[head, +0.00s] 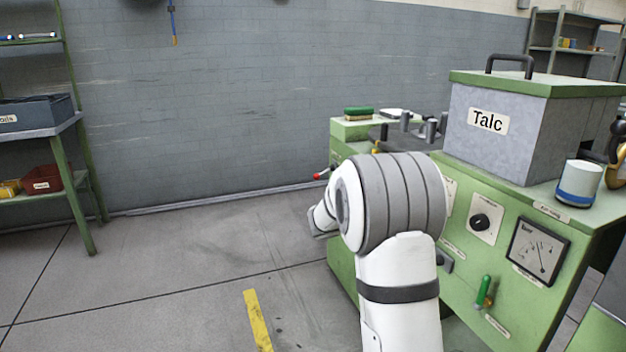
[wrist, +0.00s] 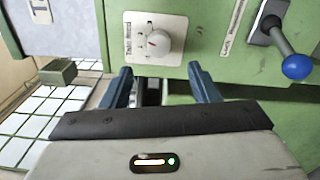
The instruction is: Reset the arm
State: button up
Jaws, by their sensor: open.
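My gripper (wrist: 162,80) shows in the wrist view, with its two dark blue fingers spread apart and nothing seen between them. It is in front of the green machine panel (wrist: 218,58). A white knob (wrist: 158,42) on a white plate lies just beyond the fingertips, apart from them as far as I can tell. A lever with a blue ball (wrist: 296,66) is to the right of the fingers. In the head view my white and grey arm is bent in front of the green machine (head: 510,235), and the fingers are hidden.
A grey bin marked Talc (head: 488,122) stands on the machine, with a white and blue cup (head: 579,183) beside it. The panel carries a black knob (head: 480,221), a gauge (head: 538,250) and a green handle (head: 484,290). Floor at left is clear up to a green shelf (head: 75,195).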

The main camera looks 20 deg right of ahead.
jog(key=s+a+r+m+y+p, duration=0.1)
jog(key=s+a+r+y+p, duration=0.8)
jog(key=p, duration=0.7)
jog(key=s+a+r+m+t+y+p, duration=0.1)
jog(key=s+a+r+m+y+p, duration=0.1)
jog(key=s+a+r+y+p, duration=0.7)
jog(key=s+a+r+p, duration=0.5)
jog(key=s+a+p, duration=0.3)
jog(key=s+a, duration=0.1)
jog(key=shift+s+r, duration=0.2)
jog(key=shift+r, duration=0.15)
